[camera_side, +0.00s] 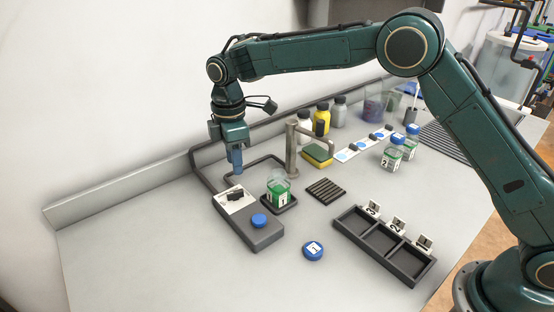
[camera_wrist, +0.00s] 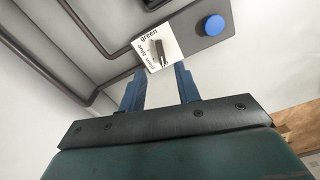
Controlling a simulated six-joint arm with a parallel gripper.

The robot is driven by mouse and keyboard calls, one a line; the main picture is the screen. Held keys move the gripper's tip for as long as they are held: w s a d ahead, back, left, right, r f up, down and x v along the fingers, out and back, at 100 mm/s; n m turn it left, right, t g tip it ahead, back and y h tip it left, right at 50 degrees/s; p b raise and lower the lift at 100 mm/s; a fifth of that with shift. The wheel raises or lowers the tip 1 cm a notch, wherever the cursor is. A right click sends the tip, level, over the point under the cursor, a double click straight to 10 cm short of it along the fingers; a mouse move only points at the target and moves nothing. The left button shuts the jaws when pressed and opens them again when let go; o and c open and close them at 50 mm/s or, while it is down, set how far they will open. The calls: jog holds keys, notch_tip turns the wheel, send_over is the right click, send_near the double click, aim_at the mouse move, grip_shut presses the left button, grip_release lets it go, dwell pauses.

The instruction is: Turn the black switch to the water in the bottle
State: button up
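The black switch (camera_wrist: 158,48) sits on a white label plate (camera_side: 236,199) on a dark grey control box (camera_side: 262,239). In the wrist view the plate reads "green", "plain" and "blue"; I cannot tell which word the switch points at. My gripper (camera_side: 237,172) points down just above the plate. In the wrist view its two blue fingers (camera_wrist: 160,69) are apart with nothing between them, and the switch lies just beyond the fingertips.
A blue button (camera_side: 259,221) is on the same box. A blue cap marked 1 (camera_side: 313,251) lies in front. A three-compartment tray (camera_side: 405,266) is at right. Capped bottles (camera_side: 392,154) and a sponge (camera_side: 317,153) stand behind. Dark pipes (camera_wrist: 52,75) run beside the box.

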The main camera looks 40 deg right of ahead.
aim_at(238, 191)
jog(key=shift+f, duration=4.4)
grip_shut()
